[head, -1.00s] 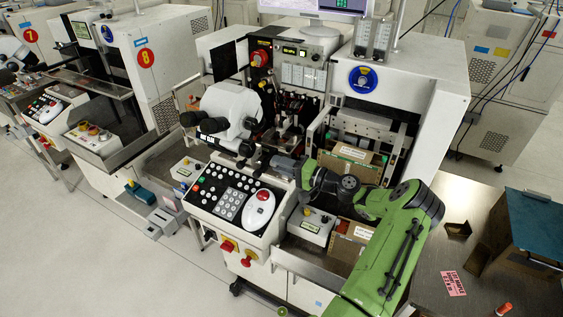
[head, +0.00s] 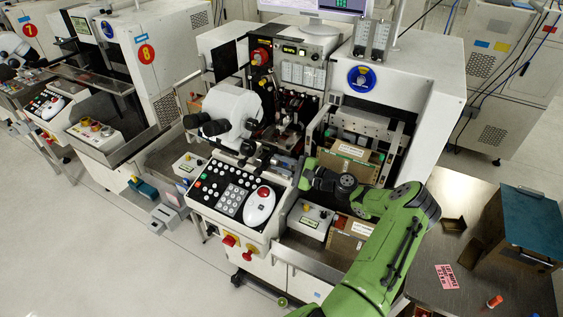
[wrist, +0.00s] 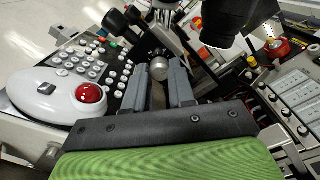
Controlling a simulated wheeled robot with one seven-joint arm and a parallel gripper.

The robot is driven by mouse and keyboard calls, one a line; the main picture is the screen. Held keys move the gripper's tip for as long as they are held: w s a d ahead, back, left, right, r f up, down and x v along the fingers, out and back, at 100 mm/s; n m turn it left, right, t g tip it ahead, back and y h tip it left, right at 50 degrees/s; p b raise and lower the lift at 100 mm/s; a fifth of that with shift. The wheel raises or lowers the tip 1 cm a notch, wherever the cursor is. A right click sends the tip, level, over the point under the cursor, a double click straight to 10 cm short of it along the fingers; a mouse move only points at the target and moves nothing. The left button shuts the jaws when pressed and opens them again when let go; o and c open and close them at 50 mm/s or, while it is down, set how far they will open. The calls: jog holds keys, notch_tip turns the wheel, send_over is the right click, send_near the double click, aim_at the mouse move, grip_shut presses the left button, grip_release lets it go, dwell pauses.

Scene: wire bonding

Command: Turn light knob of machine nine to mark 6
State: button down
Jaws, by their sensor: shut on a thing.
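Machine nine is the white bonder in the middle of the head view, with a round blue badge (head: 362,79) on its housing. In the wrist view a small round silver knob (wrist: 159,68), which I take as the light knob, sits between the grey fingertips of my gripper (wrist: 160,77). My gripper is shut on it, one finger on each side. In the head view my gripper (head: 284,164) reaches in low behind the keypad panel, and the knob is too small to make out there. No marks or pointer on the knob can be read.
The white keypad panel with a red-topped mouse (head: 260,207) lies close to my gripper. The microscope (head: 229,115) stands just behind. Cardboard boxes (head: 348,235) lie to the right of the panel. A steel table (head: 425,268) is at the right.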

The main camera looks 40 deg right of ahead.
jog(key=shift+m, duration=0.4)
jog(key=shift+f, duration=0.1)
jog(key=c, duration=0.9)
grip_release()
jog(key=shift+c, duration=0.2)
jog(key=b+v, duration=0.1)
jog(key=v, duration=1.4)
jog(key=shift+s, duration=0.4)
jog(key=shift+d, duration=0.1)
